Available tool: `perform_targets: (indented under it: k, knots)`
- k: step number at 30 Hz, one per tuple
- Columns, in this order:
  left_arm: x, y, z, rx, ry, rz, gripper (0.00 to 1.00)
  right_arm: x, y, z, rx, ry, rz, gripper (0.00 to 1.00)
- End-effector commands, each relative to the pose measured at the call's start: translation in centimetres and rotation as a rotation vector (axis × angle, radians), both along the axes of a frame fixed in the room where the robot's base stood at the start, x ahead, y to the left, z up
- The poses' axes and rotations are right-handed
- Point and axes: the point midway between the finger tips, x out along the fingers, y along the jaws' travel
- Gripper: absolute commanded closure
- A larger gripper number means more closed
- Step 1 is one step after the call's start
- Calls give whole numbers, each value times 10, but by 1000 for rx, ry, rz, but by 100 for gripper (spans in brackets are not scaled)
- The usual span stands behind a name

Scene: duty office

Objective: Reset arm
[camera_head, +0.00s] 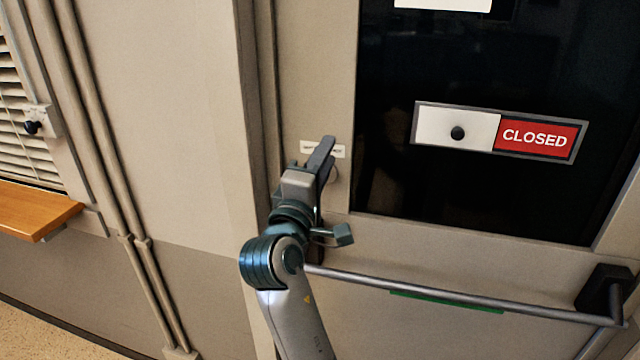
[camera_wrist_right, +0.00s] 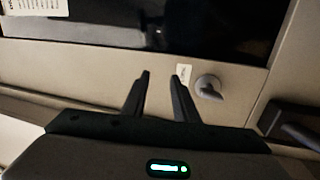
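My right gripper (camera_head: 325,150) is raised in front of the door's left edge in the head view. In the right wrist view its two dark fingers (camera_wrist_right: 161,78) stand apart with nothing between them. A small grey turn knob (camera_wrist_right: 208,87) on the door shows just right of the fingers, apart from them in the picture. In the head view the gripper mostly hides this knob. My left gripper is in neither view.
The door has a dark window (camera_head: 390,60) with a sliding sign (camera_head: 540,138) reading CLOSED. A metal push bar (camera_head: 450,290) crosses the door below, close to my right arm. A wooden ledge (camera_head: 35,208) and wall pipes (camera_head: 105,150) are at left.

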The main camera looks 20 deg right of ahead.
Motion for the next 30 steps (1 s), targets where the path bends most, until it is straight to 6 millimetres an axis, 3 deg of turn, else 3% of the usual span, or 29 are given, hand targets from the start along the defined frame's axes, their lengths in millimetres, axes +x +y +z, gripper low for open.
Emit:
perform_targets:
  k: [1,11,24,30]
  knots:
    - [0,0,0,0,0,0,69,-17,42,-89,111,166,58,73]
    - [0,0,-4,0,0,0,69,-7,37,-90,109,167,58,73]
    - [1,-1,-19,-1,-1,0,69,36,9,-92,109,170,60,73]
    - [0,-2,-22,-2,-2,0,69,46,0,-92,112,171,56,73]
